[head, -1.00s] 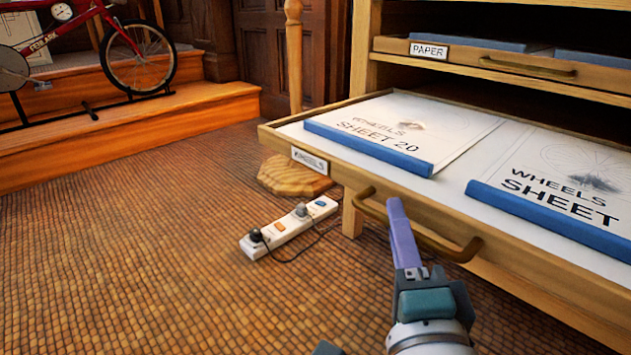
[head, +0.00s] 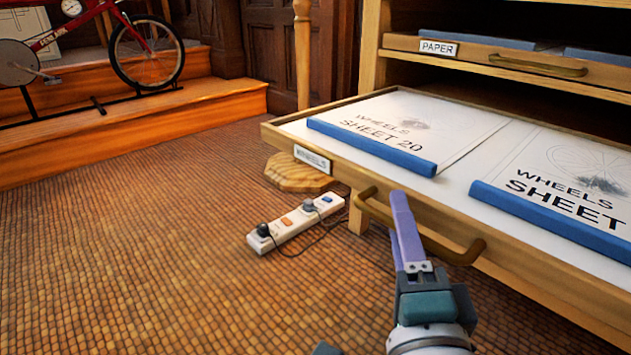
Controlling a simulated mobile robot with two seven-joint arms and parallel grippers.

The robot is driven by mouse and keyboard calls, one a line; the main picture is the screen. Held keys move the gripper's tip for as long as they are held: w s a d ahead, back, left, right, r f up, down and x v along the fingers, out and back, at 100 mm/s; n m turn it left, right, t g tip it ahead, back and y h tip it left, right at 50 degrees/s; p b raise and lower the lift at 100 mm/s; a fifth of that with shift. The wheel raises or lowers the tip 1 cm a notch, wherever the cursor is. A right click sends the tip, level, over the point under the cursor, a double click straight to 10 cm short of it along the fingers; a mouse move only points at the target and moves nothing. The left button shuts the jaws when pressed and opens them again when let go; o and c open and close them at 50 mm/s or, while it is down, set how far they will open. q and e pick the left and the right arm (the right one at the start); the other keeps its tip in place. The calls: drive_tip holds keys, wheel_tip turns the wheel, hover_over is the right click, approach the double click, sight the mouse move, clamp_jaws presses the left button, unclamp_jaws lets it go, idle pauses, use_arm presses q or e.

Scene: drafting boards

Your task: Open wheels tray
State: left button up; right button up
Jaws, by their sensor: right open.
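The wheels tray (head: 480,272) is a wooden drawer labelled "WHEELS", pulled out from the cabinet at the right. Its handle (head: 418,238) is a brown bar on the front. Inside lie two blue-edged sheet stacks, "WHEELS SHEET 20" (head: 425,128) and another wheels sheet (head: 570,180). My right gripper (head: 403,215) is open at the handle, its purple fingers overlapping the bar in the picture. I cannot tell whether they touch it.
The paper tray (head: 480,60) sits above, in the cabinet. A white power strip (head: 297,223) with plugs and a cable lies on the floor left of the tray. A red bicycle (head: 100,40) stands on wooden steps (head: 200,105) at the far left.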

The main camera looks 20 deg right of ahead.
drive_tip(key=p+v, duration=0.2)
drive_tip(key=v, duration=0.8)
idle(0.4)
